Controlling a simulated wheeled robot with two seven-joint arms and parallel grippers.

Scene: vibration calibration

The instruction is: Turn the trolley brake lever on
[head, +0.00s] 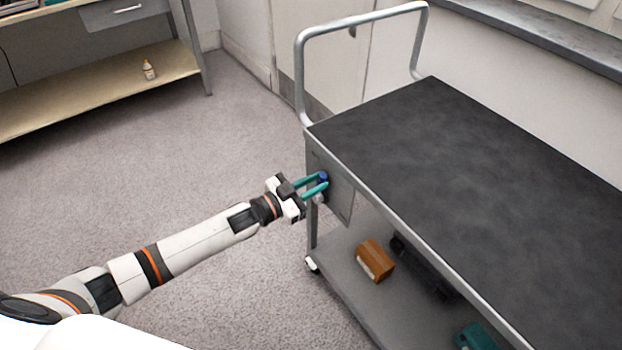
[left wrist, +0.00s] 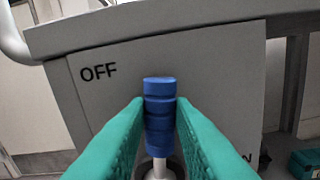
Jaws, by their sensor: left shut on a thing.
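The trolley (head: 480,160) has a dark top and a grey side panel (head: 338,195) that carries the brake lever. The lever has a blue ribbed grip (left wrist: 160,100) on a pale metal shaft (left wrist: 158,168); the blue grip (head: 323,176) also shows in the head view. My left gripper (head: 321,182) is shut on the blue grip, with a teal finger on each side. In the left wrist view the lever stands upright in the picture, right of the OFF label (left wrist: 98,72). A second label at lower right is mostly hidden by a finger. My right gripper is out of view.
The trolley's lower shelf (head: 345,290) holds a brown box (head: 375,260), a dark object (head: 425,270) and a teal item (head: 475,337). A workbench (head: 100,90) with a small bottle (head: 149,70) stands at upper left. The carpet between is clear.

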